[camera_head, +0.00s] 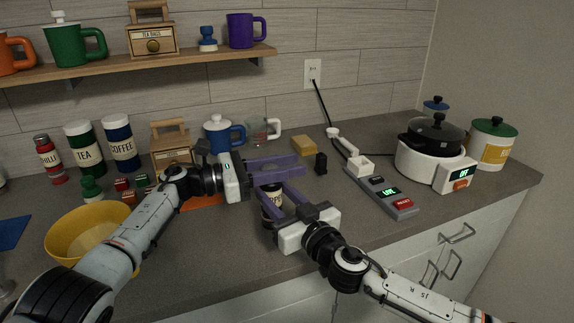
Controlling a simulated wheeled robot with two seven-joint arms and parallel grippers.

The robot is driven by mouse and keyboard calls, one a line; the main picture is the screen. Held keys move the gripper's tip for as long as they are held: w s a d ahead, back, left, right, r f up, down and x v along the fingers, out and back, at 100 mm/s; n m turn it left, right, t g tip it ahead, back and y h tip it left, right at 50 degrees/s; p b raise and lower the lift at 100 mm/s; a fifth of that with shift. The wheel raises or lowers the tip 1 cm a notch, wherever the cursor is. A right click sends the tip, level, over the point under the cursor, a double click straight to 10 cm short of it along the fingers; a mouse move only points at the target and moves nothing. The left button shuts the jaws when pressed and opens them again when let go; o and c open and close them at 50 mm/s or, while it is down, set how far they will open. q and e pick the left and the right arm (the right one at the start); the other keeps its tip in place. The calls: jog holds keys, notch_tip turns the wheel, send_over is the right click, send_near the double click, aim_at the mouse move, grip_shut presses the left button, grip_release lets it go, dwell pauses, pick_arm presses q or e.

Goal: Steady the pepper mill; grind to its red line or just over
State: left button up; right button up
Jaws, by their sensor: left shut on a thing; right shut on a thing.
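The pepper mill (271,211) is a dark jar-like body with a pale label, standing upright near the counter's front edge. My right gripper (276,191) comes from the front right, its purple fingers shut around the mill's body. My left gripper (300,167) comes from the left, directly above, its purple fingers level and shut at the mill's top. The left fingers hide the top, so I cannot see their exact hold. I cannot make out a red line on the mill. The label is partly covered and unreadable.
A yellow bowl (72,238) stands at left, below my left arm. A grey panel with a green display and red button (403,203) lies right of the mill. A white cooker with a black pot (430,158) stands farther right. Canisters and a blue pot (221,134) line the back.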

pick_arm(q)
jog(key=shift+f, duration=0.15)
jog(key=o, duration=1.1)
jog(key=shift+c, duration=0.2)
jog(key=shift+a, duration=0.1)
jog(key=v, duration=1.2)
